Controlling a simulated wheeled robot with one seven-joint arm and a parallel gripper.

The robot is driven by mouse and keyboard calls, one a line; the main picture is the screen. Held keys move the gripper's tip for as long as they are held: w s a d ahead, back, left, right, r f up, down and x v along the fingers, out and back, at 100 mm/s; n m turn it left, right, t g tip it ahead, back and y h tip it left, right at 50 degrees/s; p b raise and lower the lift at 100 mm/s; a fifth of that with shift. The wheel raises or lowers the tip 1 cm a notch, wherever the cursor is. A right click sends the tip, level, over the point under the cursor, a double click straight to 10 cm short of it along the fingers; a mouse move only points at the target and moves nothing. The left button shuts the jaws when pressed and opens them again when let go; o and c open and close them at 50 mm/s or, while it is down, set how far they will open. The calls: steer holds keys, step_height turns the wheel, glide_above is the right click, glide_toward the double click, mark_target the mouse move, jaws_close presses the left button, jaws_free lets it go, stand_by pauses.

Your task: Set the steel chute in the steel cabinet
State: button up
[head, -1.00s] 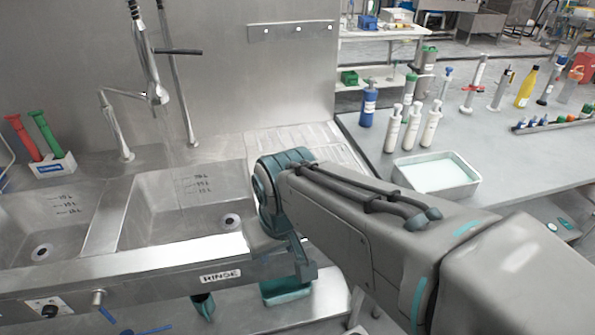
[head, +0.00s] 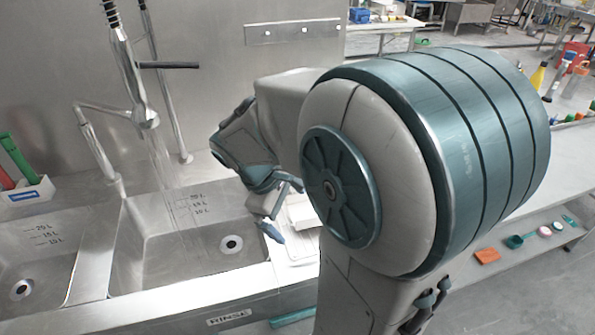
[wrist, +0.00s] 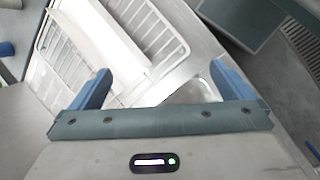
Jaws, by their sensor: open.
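My gripper (wrist: 163,86) is open and empty, with its two blue fingers spread wide. In the head view my gripper (head: 274,220) is over the drainboard to the right of the right sink basin. A long pale, straight-sided piece (wrist: 105,35) lies on the drainboard beyond the fingers in the wrist view. It looks like the steel chute, but I cannot be sure. Part of it seems to show as a pale shape (head: 303,212) in the head view, mostly hidden by my arm. I cannot make out the steel cabinet in either view.
The right sink basin (head: 190,235) has a tap (head: 135,75) above it. A white holder (head: 28,192) with green and red tools stands at the left. Wire bars (wrist: 150,25) flank the pale piece. Small items, including an orange one (head: 487,255), lie on a lower shelf at right.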

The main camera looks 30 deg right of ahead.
steer(key=w+d+f+n+g+h, duration=0.2)
steer(key=w+d+f+n+h, duration=0.35)
steer(key=w+d+n, duration=0.3)
steer(key=x, duration=0.8)
steer(key=p+x, duration=0.1)
steer(key=x, duration=0.3)
steer(key=shift+w+d, duration=0.2)
steer(key=shift+d, duration=0.3)
steer(key=c, duration=1.2)
steer(key=shift+o, duration=0.2)
